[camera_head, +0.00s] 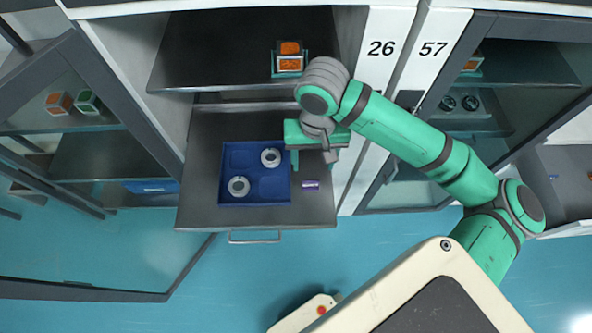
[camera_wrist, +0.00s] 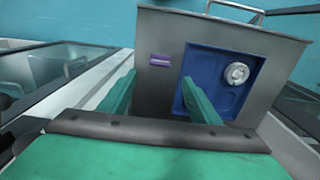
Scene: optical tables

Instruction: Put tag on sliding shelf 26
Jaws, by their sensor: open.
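The tag (camera_head: 311,185) is a small purple piece lying on the pulled-out sliding shelf (camera_head: 205,150) of cabinet 26. It lies to the right of a blue tray (camera_head: 255,197). In the wrist view the tag (camera_wrist: 160,60) lies on the grey shelf (camera_wrist: 160,30), left of the blue tray (camera_wrist: 188,98). My gripper (camera_head: 315,163) is over the right part of the shelf, just behind the tag in the head view. In the wrist view its fingers (camera_wrist: 160,100) are spread apart with nothing between them, and the tag is beyond their tips.
The blue tray holds two grey ring-like parts (camera_head: 238,186). An upper shelf (camera_head: 215,60) bears an orange box (camera_head: 290,57). The open glass door (camera_head: 80,230) is at left, and cabinet 57 (camera_head: 433,49) stands at right. The floor before the shelf handle (camera_head: 254,238) is clear.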

